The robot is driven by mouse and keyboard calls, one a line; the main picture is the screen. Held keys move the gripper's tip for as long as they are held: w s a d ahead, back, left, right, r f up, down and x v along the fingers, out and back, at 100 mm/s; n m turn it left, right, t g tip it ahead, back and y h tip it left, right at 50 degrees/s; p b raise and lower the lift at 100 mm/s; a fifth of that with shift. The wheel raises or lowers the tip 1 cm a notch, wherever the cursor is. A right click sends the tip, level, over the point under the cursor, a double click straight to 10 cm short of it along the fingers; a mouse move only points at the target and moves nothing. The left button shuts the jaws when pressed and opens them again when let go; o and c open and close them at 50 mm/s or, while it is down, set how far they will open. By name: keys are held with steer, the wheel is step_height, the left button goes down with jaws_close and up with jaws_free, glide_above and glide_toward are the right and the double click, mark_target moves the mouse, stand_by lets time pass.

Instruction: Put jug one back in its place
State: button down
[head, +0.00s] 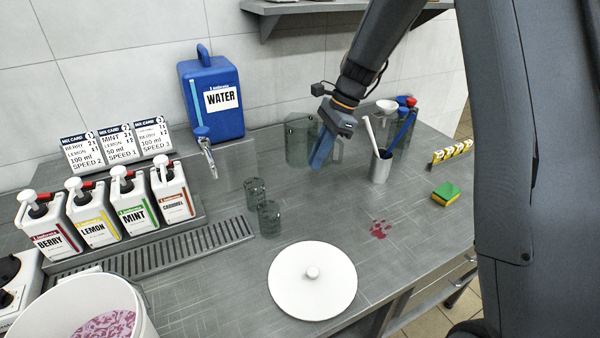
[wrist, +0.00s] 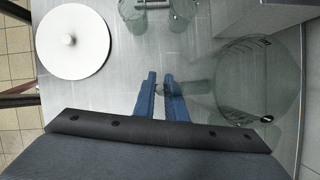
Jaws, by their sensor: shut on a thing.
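A clear jug (head: 298,143) stands upright at the back of the counter, right of the blue water tank. It also shows in the wrist view (wrist: 258,80), right of my fingers, with small dark marks I cannot read. My gripper (head: 320,160) points down at the jug's right side, its blue fingers shut on the handle. In the wrist view the fingers (wrist: 160,88) close around the handle. I cannot tell whether the jug's base touches the counter.
Two glass cups (head: 262,205) stand in front of the jug. A white round lid (head: 312,282) lies nearer. A metal utensil holder (head: 381,167) stands to the right, then a sponge (head: 446,192) and a red spill (head: 380,229). Syrup bottles (head: 125,205) line the left.

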steer(key=shift+w+f, duration=0.25)
steer(key=shift+f, duration=0.05)
step_height(320, 180, down, 9)
steer(key=p, duration=0.3)
steer(key=shift+f, duration=0.2)
steer(key=c, duration=1.8)
jaws_free()
steer(key=shift+f, duration=0.1)
steer(key=shift+c, duration=0.2)
steer(key=shift+o, duration=0.2)
steer(key=s+b+v, duration=0.1)
steer(key=b+v, duration=0.3)
steer(key=v, duration=0.8)
steer(key=s+d+n+t+h, duration=0.1)
steer(key=s+d+n+h, duration=0.1)
steer(key=s+n, duration=0.6)
steer(key=s+d+f+n+t+h, duration=0.1)
steer(key=s+n, duration=0.6)
steer(key=s, duration=0.8)
steer(key=shift+s+d+f+n+h, duration=0.3)
steer(key=shift+s+d+n+h, duration=0.1)
steer(key=shift+d+h, duration=0.55)
